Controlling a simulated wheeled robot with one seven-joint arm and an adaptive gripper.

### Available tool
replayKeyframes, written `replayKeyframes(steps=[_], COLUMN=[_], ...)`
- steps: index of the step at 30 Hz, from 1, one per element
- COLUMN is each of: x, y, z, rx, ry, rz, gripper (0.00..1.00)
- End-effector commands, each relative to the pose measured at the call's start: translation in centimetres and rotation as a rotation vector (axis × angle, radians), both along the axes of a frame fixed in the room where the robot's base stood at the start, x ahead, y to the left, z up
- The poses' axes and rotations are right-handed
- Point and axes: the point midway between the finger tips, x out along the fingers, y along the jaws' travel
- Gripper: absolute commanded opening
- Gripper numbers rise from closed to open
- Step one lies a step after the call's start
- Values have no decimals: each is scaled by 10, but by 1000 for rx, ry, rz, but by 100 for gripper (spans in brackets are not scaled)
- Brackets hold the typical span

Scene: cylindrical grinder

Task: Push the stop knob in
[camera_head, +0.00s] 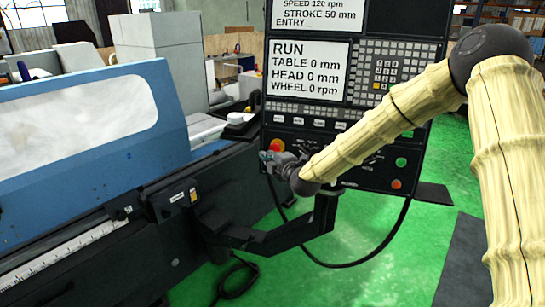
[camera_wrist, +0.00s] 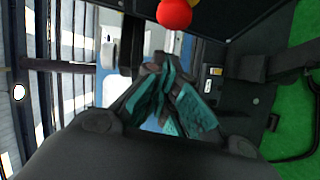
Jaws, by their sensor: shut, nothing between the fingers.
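The stop knob (camera_head: 277,145) is a round red-orange knob at the lower left of the black control panel (camera_head: 370,166). In the wrist view the red knob (camera_wrist: 174,13) shows at the top edge, with a bit of yellow beside it. My gripper (camera_head: 265,157) is just below and left of the knob in the head view. In the wrist view my gripper (camera_wrist: 154,70) has its teal fingers together and empty, with the tips below the knob in the picture. A gap shows between tips and knob there. Whether the knob is in or out cannot be told.
The panel screen (camera_head: 308,70) reads RUN. A green button (camera_head: 401,162) and an orange button (camera_head: 396,184) sit at the panel's lower right. The blue grinder cover (camera_head: 90,120) stands left. A black cable (camera_head: 345,264) hangs below the panel over green floor (camera_head: 340,285).

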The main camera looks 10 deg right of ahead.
Motion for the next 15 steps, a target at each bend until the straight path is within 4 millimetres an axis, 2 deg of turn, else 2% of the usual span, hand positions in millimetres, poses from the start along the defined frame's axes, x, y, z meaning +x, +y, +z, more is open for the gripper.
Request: replayKeyframes(steps=[6, 15], x=[18, 31], y=[-13, -19], z=[-2, -7], rx=[1, 1], ry=[0, 1], rz=[-2, -1], gripper=[0, 0])
